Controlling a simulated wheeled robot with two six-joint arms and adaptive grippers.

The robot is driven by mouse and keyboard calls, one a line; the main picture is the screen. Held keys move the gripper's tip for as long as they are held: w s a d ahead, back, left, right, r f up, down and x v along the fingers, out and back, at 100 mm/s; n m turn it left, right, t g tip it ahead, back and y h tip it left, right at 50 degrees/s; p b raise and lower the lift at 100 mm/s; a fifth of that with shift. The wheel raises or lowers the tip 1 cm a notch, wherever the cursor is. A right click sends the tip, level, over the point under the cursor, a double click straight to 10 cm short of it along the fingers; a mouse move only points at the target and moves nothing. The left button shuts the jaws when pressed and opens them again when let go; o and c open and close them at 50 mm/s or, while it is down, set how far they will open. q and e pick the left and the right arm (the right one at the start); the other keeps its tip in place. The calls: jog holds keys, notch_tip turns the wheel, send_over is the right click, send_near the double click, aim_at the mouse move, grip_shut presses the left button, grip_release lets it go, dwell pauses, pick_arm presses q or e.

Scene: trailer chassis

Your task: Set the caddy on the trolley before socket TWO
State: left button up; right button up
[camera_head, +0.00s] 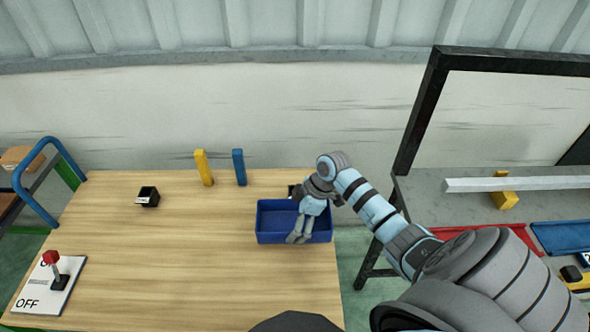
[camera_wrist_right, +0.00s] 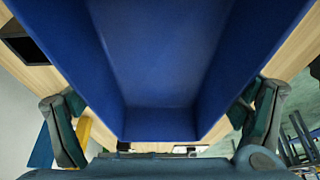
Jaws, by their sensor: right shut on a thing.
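The blue caddy (camera_head: 266,234), an open box, is at the right edge of the wooden table. My right gripper (camera_head: 298,238) is at it, with its fingers over the near part of the box. It is shut on the caddy. In the right wrist view the caddy (camera_wrist_right: 155,60) fills the middle, with a finger of the gripper (camera_wrist_right: 163,128) on each side. I cannot tell if the caddy touches the table. A blue-railed frame (camera_head: 42,152), possibly the trolley, stands at the far left. No socket label TWO is readable. My left gripper is not in view.
A small black block (camera_head: 148,197), a yellow post (camera_head: 203,167) and a blue post (camera_head: 239,167) stand on the table. A red-knobbed lever (camera_head: 55,268) sits on an OFF plate at left. A black-framed bench with trays stands at right. The middle table is clear.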

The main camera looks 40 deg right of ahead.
jog(key=f, duration=0.2)
jog(key=s+f+b, duration=0.1)
jog(key=f, duration=0.2)
jog(key=shift+f, duration=0.2)
jog(key=shift+w, duration=0.15)
jog(key=o, duration=1)
jog(key=shift+f, duration=0.1)
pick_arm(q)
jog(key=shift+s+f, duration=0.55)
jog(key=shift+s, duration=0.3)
pick_arm(e)
jog(key=shift+o, duration=0.3)
jog(key=p+v, duration=0.2)
jog(key=v, duration=1)
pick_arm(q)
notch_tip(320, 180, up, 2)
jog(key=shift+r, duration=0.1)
